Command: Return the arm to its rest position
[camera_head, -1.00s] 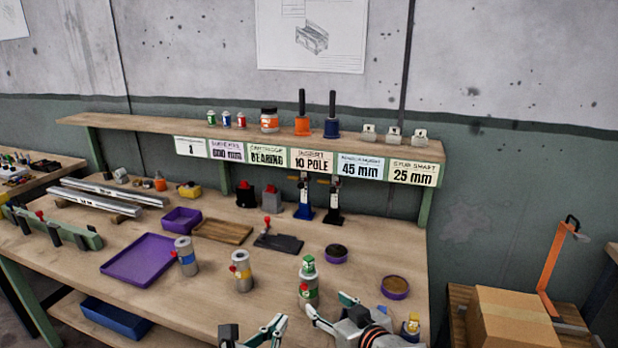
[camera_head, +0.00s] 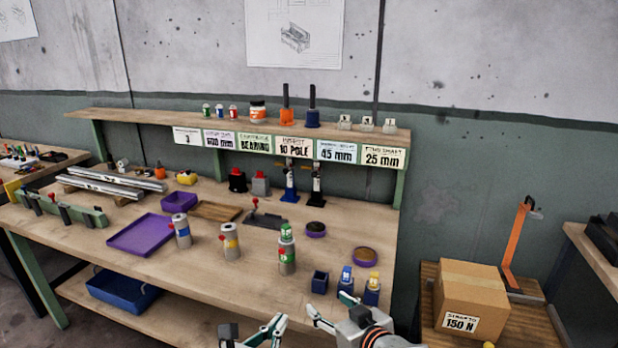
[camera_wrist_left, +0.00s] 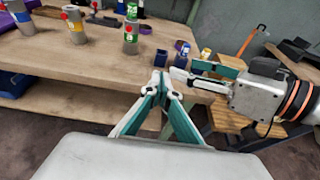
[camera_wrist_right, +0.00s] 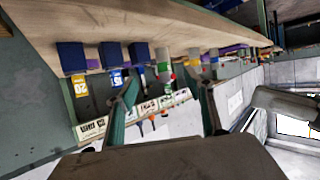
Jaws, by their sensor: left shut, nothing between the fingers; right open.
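My left gripper (camera_head: 280,324) is at the bottom of the head view, in front of the bench's front edge. Its teal fingers meet at the tips in the left wrist view (camera_wrist_left: 160,76), with nothing between them. My right gripper (camera_head: 328,303) is just to its right, also low in front of the bench. Its two fingers stand apart and empty in the right wrist view (camera_wrist_right: 168,90). Both grippers are apart from the objects on the bench. Most of both arms is out of the head view.
The wooden bench (camera_head: 215,285) holds several grey cylinders, including one with a green top (camera_head: 287,250). Small blue bins (camera_head: 320,282) stand near its front right corner. A purple tray (camera_head: 140,235) lies further left. A cardboard box (camera_head: 470,295) sits on a pallet at right.

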